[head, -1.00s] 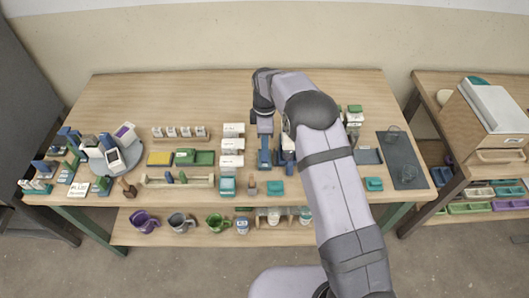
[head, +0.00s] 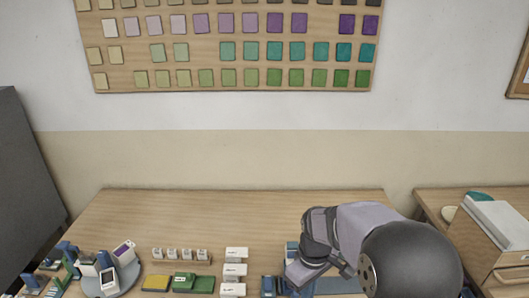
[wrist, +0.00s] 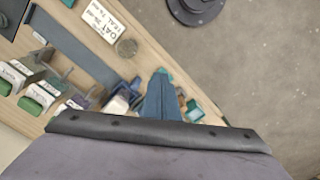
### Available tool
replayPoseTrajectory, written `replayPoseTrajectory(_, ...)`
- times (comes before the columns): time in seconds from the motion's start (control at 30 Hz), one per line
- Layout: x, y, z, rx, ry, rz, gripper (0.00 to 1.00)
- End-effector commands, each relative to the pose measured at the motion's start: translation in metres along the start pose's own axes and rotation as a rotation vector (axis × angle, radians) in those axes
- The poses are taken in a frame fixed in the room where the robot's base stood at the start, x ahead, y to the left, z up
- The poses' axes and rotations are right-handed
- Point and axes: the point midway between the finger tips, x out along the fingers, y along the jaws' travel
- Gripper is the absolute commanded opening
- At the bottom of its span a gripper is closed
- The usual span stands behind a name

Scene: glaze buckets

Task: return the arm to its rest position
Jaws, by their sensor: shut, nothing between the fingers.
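My gripper (wrist: 160,96) shows in the wrist view as blue fingers closed together, with nothing held between them. In that view it hangs over the edge of the wooden table among small blocks. In the head view my arm reaches in from the lower right and bends over the table (head: 190,215). Its grey wrist is above the right half of the table, and the fingertips cannot be made out clearly there.
Three white blocks (head: 235,268) stand left of my arm. A board of colour tiles (head: 240,48) hangs on the wall. The table's back strip is clear.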

Motion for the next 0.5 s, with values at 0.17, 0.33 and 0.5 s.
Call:
replayPoseTrajectory(0.17,-0.009,-0.024,0.069,0.292,0.002,0.001,0.00)
replayPoseTrajectory(0.33,-0.006,-0.046,0.116,0.504,0.001,0.001,0.00)
replayPoseTrajectory(0.5,-0.002,-0.060,0.141,0.620,-0.001,0.001,0.00)
